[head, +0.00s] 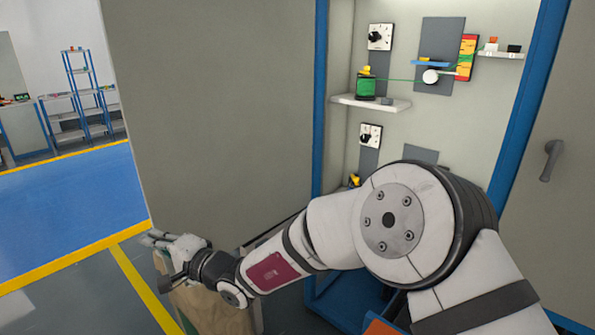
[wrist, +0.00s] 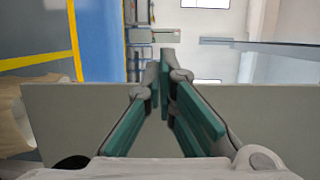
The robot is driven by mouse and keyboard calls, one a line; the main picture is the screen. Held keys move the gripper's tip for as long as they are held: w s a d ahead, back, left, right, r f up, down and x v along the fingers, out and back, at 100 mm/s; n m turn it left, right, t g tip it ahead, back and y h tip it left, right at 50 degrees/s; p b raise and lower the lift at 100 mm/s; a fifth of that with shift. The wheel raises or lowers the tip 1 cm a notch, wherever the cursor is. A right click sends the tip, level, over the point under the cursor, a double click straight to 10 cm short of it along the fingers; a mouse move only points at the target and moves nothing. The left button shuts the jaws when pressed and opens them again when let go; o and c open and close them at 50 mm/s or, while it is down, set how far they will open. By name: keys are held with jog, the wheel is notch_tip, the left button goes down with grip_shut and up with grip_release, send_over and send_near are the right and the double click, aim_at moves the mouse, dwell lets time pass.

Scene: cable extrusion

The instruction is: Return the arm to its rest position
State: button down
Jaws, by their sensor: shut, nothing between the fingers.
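My arm crosses the front of the head view, stretched to the left. My gripper (head: 160,240) is at its far left end, low in front of the grey cabinet door. In the wrist view, my gripper (wrist: 160,62) has its two fingers closed together at the tips, with nothing between them. The grey door panel (head: 215,110) stands behind my gripper; a grey panel also spans the wrist view behind the fingers (wrist: 70,108).
A beige box-like object (head: 205,308) stands below my gripper. Blue floor (head: 70,195) with yellow lines and shelving (head: 85,90) lie at left.

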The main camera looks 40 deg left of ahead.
jog(key=w+d+r+n+g+h, duration=0.2)
jog(key=w+d+r+n, duration=0.25)
jog(key=d+r, duration=0.6)
jog(key=w+d+r+n+t+h, duration=0.1)
jog(key=w+d+r+h, duration=0.1)
jog(key=d, duration=0.8)
jog(key=w+d+r+t+h, duration=0.1)
jog(key=w+d+r+h, duration=0.15)
jog(key=d, duration=0.75)
jog(key=s+d+m+t+h, duration=0.1)
jog(key=d+m+t+h, duration=0.1)
jog(key=d, duration=1.3)
jog(key=s+d+f+m+t+h, duration=0.1)
jog(key=d+h, duration=0.4)
jog(key=d, duration=1)
jog(key=s+d+f+m+t+h, duration=0.1)
jog(key=s+d+m+t+h, duration=0.2)
jog(key=d, duration=1.2)
jog(key=shift+s+d+m+t+h, duration=0.15)
jog(key=shift+d+m+t+h, duration=0.15)
jog(key=shift+m+t+h, duration=0.65)
jog(key=shift+a+t+y, duration=0.1)
jog(key=shift+t+y, duration=0.15)
jog(key=shift+y, duration=0.05)
